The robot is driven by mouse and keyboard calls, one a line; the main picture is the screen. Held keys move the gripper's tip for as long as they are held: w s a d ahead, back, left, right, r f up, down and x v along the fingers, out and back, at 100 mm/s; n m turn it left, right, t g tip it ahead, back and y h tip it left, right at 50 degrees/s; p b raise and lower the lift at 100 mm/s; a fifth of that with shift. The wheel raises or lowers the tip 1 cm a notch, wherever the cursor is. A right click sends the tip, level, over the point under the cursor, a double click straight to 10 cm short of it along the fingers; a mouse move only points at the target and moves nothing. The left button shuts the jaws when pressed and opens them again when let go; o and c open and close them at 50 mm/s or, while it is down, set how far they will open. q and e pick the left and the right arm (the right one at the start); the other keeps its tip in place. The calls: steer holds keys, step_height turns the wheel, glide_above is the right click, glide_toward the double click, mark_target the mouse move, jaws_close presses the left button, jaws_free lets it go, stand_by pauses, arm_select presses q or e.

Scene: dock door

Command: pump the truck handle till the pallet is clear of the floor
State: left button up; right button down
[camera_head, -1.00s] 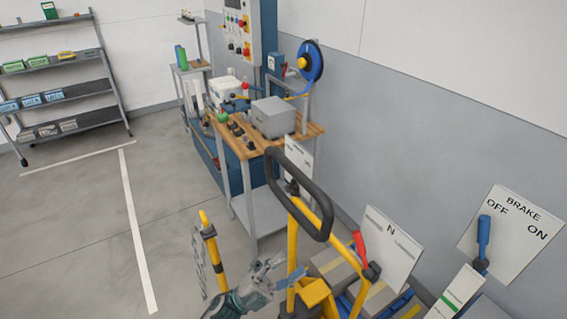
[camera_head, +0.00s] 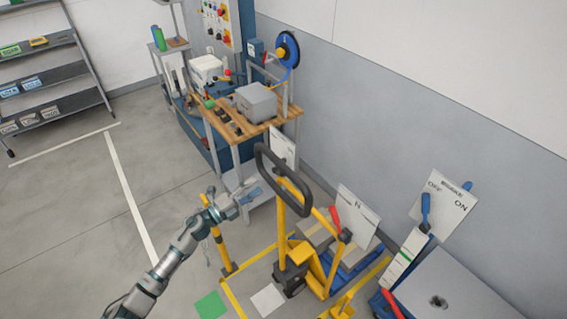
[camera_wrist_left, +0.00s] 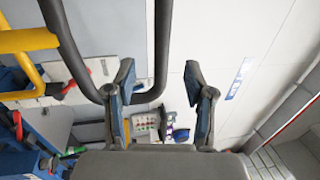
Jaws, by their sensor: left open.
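The truck handle is a black loop (camera_head: 283,178) on a yellow shaft (camera_head: 282,235). It also fills the upper left of the left wrist view (camera_wrist_left: 163,45). My left gripper (camera_head: 252,191) is open, just left of the loop in the head view. In the wrist view its blue-padded fingers (camera_wrist_left: 164,100) stand apart; the left finger overlaps the loop's curve, and I cannot tell whether they touch. My right gripper is not in view.
A red lever (camera_head: 335,219) stands by an N sign (camera_head: 358,208). A yellow post (camera_head: 220,250) stands left of the truck. A workbench (camera_head: 236,128) is behind. The floor at left is clear.

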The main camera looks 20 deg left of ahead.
mark_target(282, 166)
arm_select(q)
steer(key=p+x, duration=0.2)
steer(key=x, duration=0.9)
steer(key=shift+w+a+r, duration=0.1)
steer(key=shift+w+r, duration=0.05)
steer(key=shift+w, duration=0.2)
steer(key=shift+w+d, duration=0.25)
steer(key=shift+d, duration=0.2)
steer(key=shift+a, duration=0.15)
jaws_close()
